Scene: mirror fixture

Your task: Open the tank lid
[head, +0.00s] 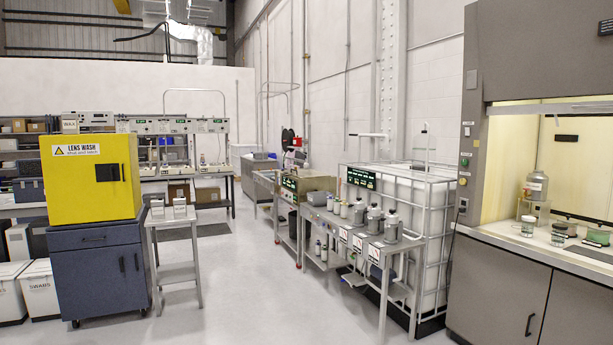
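A large white tank (433,235) stands in a metal cage behind the steel bench, right of centre; I cannot tell whether it is the task's tank. Its top is seen nearly edge-on, and I cannot make out a lid there. Farther back, a steel unit (312,185) with a green display stands by the wall. A small dark and red item (288,137) shows above it, too small to identify. My gripper is not in view.
A steel bench (385,240) holds several bottles. A fume hood (545,200) stands at right, with jars inside. A yellow cabinet (90,178) on a dark blue wheeled base (97,270) and a small steel table (174,222) stand at left. The middle floor (245,275) is clear.

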